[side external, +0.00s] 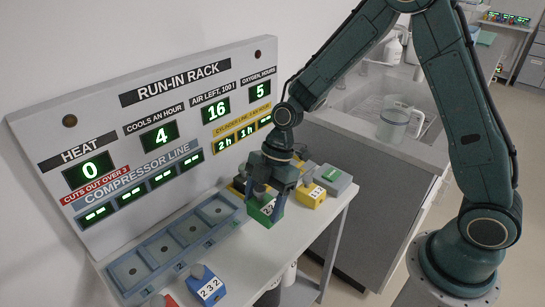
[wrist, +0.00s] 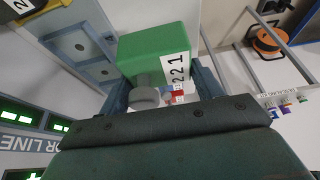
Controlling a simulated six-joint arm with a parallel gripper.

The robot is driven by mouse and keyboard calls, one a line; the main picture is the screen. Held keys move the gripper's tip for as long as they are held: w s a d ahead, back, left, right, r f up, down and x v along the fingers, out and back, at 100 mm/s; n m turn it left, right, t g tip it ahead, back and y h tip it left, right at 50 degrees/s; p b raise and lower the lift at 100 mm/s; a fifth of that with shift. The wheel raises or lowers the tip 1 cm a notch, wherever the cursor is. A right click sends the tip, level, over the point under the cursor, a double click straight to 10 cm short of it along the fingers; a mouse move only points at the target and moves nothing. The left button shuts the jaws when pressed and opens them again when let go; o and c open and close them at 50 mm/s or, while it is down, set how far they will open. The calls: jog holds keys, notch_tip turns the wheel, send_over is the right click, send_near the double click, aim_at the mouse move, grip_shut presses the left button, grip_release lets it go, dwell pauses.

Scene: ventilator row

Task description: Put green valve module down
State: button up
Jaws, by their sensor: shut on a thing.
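The green valve module (side external: 261,210) is a green block with a white number label and a grey round knob. My gripper (side external: 273,186) is shut on it, pointing down near the right end of the slot rail (side external: 168,247). In the wrist view the module (wrist: 150,52) sits between the two fingers of my gripper (wrist: 160,84), its label reading 2 2 1. The rail (wrist: 80,45) shows to its left there. I cannot tell whether the module's underside touches the bench. The rail's nearer square slots look empty.
A blue module (side external: 207,286) labelled 2 3 2 stands in front of the rail, with a red one (side external: 168,301) beside it. A yellow module (side external: 310,195) and a grey one (side external: 335,179) stand close right of my gripper. The display rack (side external: 150,135) rises behind.

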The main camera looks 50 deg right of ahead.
aim_at(263, 218)
jog(key=shift+f, duration=2.7)
jog(key=shift+f, duration=1.9)
jog(key=shift+f, duration=0.15)
jog(key=o, duration=1.2)
jog(key=v, duration=1.2)
